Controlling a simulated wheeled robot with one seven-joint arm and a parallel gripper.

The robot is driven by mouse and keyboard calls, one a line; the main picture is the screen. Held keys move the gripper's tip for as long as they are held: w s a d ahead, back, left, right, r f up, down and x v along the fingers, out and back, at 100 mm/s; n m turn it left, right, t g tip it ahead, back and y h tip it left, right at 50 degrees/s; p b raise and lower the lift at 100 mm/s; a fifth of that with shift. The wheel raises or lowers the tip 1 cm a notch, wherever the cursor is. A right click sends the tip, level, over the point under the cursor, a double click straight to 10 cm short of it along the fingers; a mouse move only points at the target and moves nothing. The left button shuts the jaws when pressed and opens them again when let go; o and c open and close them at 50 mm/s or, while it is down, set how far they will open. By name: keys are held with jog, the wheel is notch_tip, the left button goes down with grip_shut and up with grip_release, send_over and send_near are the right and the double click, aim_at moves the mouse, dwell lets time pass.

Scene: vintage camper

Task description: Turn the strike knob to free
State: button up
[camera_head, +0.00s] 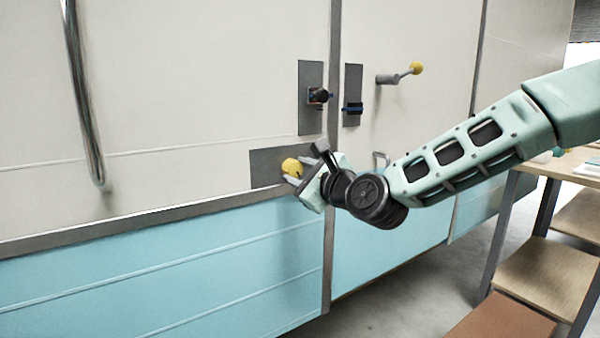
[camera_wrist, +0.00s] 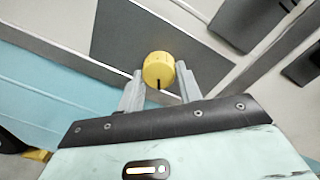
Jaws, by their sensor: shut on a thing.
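A round yellow knob (camera_head: 291,166) with a dark mark on its face sits on a grey plate (camera_head: 263,167) low on the camper's side. In the wrist view the knob (camera_wrist: 158,69) is between the two grey fingers of my gripper (camera_wrist: 160,88), its dark line pointing toward the gripper's palm. My gripper (camera_head: 299,180) is shut on the knob, reaching in from the right. I cannot read any label that names a knob position. Part of the grey plate is hidden behind my gripper.
Two dark latch pieces (camera_head: 318,96) (camera_head: 352,108) on grey plates flank the door seam above. A lever with a yellow ball (camera_head: 415,68) sticks out at upper right. A chrome handrail (camera_head: 83,100) runs down the left. A wooden table and benches (camera_head: 545,275) stand at right.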

jog(key=o, duration=1)
jog(key=p+v, duration=0.2)
jog(key=v, duration=1.5)
jog(key=shift+s+p, duration=0.25)
jog(key=shift+p, duration=0.15)
jog(key=shift+r, duration=0.1)
